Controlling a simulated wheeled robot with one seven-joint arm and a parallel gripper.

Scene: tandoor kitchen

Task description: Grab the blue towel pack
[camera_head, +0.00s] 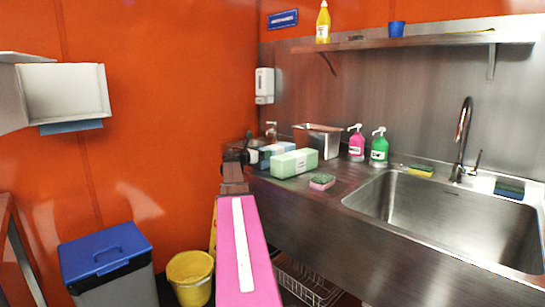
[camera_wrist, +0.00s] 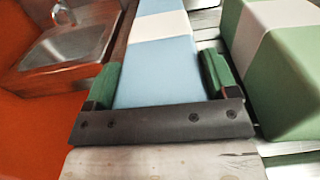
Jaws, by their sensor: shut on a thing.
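The blue towel pack (camera_head: 270,151) is a light blue block with a white band, at the left end of the steel counter. In the wrist view the blue towel pack (camera_wrist: 157,62) runs away from me between the two green finger pads. My gripper (camera_wrist: 158,80) is shut on it, one pad at each side. In the head view my gripper (camera_head: 252,157) reaches the pack from the left, and my pink arm is below. The green towel pack (camera_head: 294,163) partly hides the blue one. I cannot tell whether the blue pack is clear of the counter.
The green pack (camera_wrist: 275,70) lies close beside my right finger. A pink-and-green sponge (camera_head: 322,182), steel container (camera_head: 318,140), pink bottle (camera_head: 356,146) and green bottle (camera_head: 379,149) stand nearby. The sink (camera_head: 450,215) is at right. A wall dispenser (camera_head: 264,86) hangs above.

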